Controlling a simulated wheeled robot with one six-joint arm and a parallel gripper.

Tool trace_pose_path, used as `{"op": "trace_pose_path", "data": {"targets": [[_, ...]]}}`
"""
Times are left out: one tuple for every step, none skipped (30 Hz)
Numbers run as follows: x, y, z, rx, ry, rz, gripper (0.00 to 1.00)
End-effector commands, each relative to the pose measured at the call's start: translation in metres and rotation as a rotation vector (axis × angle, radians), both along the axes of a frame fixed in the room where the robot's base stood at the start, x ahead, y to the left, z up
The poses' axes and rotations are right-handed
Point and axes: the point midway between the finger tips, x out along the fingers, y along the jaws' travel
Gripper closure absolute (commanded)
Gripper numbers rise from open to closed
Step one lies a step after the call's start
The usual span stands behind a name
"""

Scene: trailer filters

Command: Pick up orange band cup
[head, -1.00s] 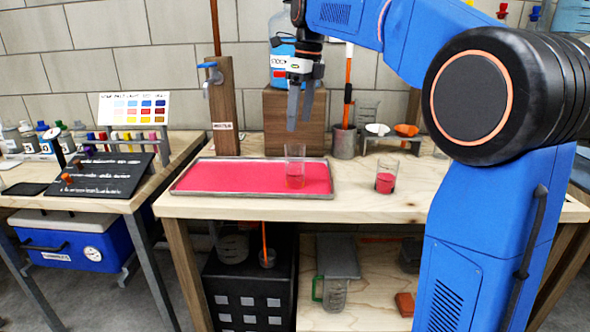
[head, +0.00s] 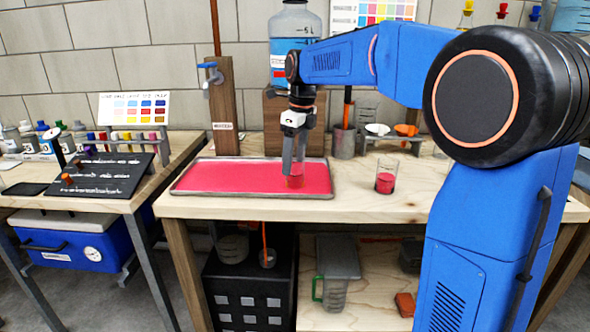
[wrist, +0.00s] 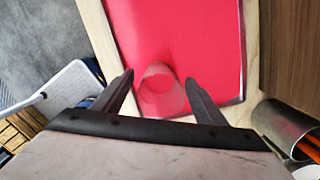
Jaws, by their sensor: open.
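A clear cup (head: 296,182) with an orange-red band stands on the red mat of a metal-rimmed tray (head: 185,187). My gripper (head: 295,170) points straight down over this cup in the head view, and its fingers hide the cup's upper part. In the wrist view the cup (wrist: 160,90) is seen from above between the two open fingers of my gripper (wrist: 158,82), with a gap on each side. The jaws are open and hold nothing.
A second clear cup with red contents (head: 386,178) stands on the bench right of the tray. Behind are a wooden tap post (head: 224,110), a large blue-labelled bottle (head: 295,40) and a metal pot (head: 344,143). The tray's left half is clear.

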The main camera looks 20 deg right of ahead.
Motion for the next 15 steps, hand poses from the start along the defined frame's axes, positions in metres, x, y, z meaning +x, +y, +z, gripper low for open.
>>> {"op": "trace_pose_path", "data": {"targets": [[0.0,0.001,-0.006,0.0,0.001,0.0,0.34],[0.001,0.001,-0.009,0.0,0.001,0.0,0.34],[0.001,0.001,-0.012,0.0,0.001,0.0,0.34],[0.001,0.001,-0.014,0.0,0.0,0.0,0.34],[0.001,0.002,-0.015,0.0,0.0,0.0,0.34],[0.001,0.002,-0.016,0.0,0.0,0.0,0.34],[0.001,0.002,-0.016,0.0,0.0,0.0,0.34],[0.001,0.002,-0.016,0.0,0.0,0.0,0.34],[0.001,0.002,-0.016,0.0,0.0,0.0,0.34],[0.001,0.002,-0.016,0.0,0.0,0.0,0.34],[0.001,0.002,-0.016,0.0,0.0,0.0,0.34],[0.001,0.002,-0.016,0.0,0.0,0.0,0.34],[0.001,0.002,-0.016,0.0,0.0,0.0,0.39],[0.001,0.002,-0.016,0.0,0.0,0.0,0.46],[0.001,0.002,-0.016,0.0,0.0,0.0,0.56]]}}
